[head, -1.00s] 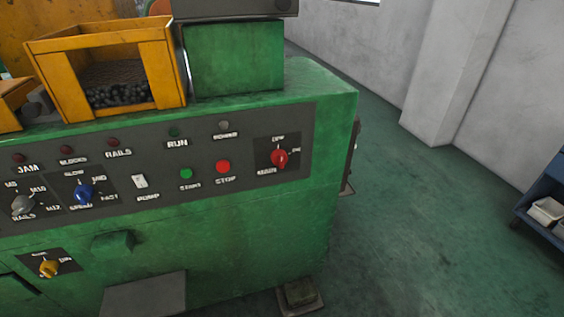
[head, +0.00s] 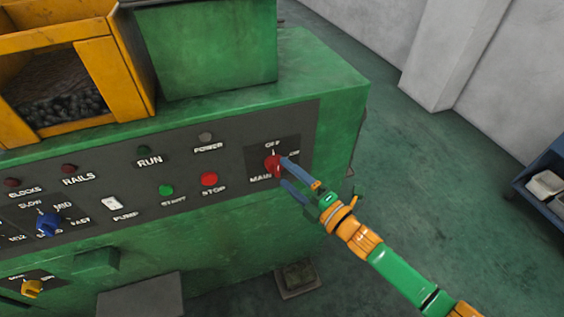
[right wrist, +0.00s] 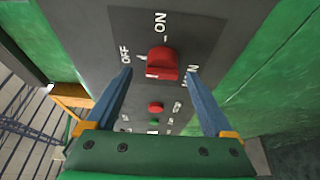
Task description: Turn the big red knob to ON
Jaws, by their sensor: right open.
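The big red knob (head: 274,165) is on a dark plate at the right end of the green machine's panel, with OFF above it, ON to its upper right and MAIN to its lower left. In the head view its upright white mark appears to point towards OFF. My right gripper (head: 284,172) is open, its two blue fingers reaching the knob from the right. In the right wrist view the knob (right wrist: 162,64) lies in the gap between the fingertips (right wrist: 160,73), with space showing on both sides. Contact is not visible. My left gripper is out of view.
The red STOP button (head: 209,179) and green START button (head: 166,190) are left of the knob plate. The grey POWER lamp (head: 205,138) looks unlit. A blue knob (head: 47,223) and a yellow knob (head: 32,288) are further left. Open floor lies right of the machine.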

